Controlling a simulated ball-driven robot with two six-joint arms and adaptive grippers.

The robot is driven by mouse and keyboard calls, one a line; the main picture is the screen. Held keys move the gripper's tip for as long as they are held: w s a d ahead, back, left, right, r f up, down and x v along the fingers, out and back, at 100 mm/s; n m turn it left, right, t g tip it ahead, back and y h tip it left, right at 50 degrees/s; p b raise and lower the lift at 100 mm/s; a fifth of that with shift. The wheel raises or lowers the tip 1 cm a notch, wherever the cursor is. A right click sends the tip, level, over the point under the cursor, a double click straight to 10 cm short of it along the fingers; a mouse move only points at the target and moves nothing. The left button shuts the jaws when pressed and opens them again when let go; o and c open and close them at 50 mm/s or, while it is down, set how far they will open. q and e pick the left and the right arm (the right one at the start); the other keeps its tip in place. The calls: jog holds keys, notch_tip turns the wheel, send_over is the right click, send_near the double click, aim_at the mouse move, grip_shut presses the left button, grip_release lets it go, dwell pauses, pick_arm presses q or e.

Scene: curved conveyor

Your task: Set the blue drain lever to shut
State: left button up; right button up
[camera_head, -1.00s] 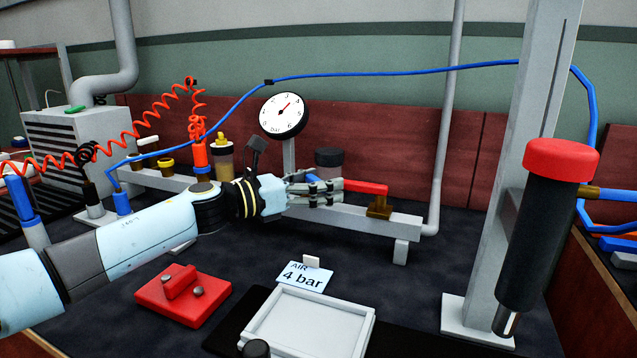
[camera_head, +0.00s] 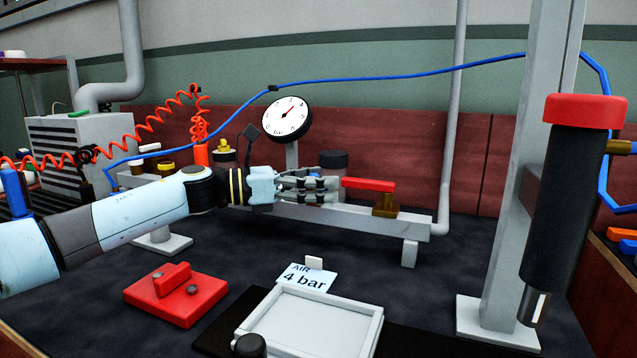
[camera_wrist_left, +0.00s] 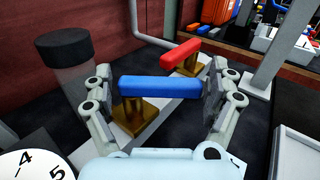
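The blue drain lever (camera_wrist_left: 160,88) shows in the left wrist view as a blue bar on a brass valve body (camera_wrist_left: 134,116). It lies at an angle across the pale rail, between the two fingers of my left gripper (camera_wrist_left: 158,92). The fingers are spread, one near each end of the bar; I cannot tell whether either touches it. In the head view my left gripper (camera_head: 312,185) is over the rail (camera_head: 340,220) and largely hides the blue lever. My right gripper is not in view.
A red lever (camera_head: 368,185) on a brass valve stands just right of my left gripper, along the rail. A dark-capped jar (camera_head: 333,160) and a gauge (camera_head: 287,118) stand behind. A red block (camera_head: 175,303), a pale tray (camera_head: 315,345) and a pillar (camera_head: 510,210) are in front and right.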

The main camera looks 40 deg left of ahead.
pick_arm(q)
jog(key=shift+o, duration=0.5)
jog(key=shift+s+a+f, duration=0.1)
jog(key=shift+s+a, duration=0.05)
jog(key=shift+s, duration=0.05)
jog(key=v, duration=1.1)
jog(key=shift+s+a, duration=0.2)
